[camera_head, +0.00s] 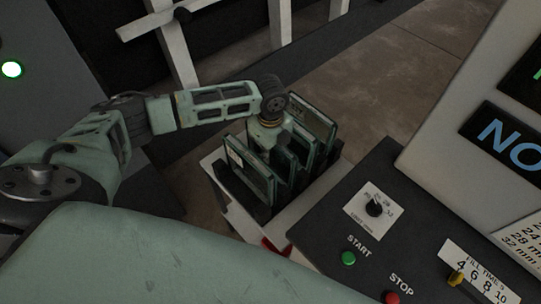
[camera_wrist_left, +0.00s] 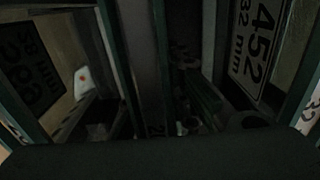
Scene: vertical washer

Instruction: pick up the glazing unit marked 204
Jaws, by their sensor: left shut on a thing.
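Several framed glazing units stand upright side by side in a dark rack. The near one (camera_head: 251,174) and the far one (camera_head: 311,121) show most of a face in the head view. My left gripper (camera_head: 268,137) points down among them and is shut on a glazing unit between these two. Its fingertips are largely hidden. In the left wrist view, a unit marked 452, 32 mm (camera_wrist_left: 262,40) is at the right, and another with a dark label (camera_wrist_left: 30,65) is at the left. A unit between them shows nearly edge-on (camera_wrist_left: 147,70). I cannot read 204 on any unit.
The rack sits on a white cart (camera_head: 232,207). A dark control panel (camera_head: 400,232) with a knob, a green START button and a red STOP button is close at the right. A white frame (camera_head: 178,45) stands behind. Bare floor (camera_head: 375,80) is open beyond the rack.

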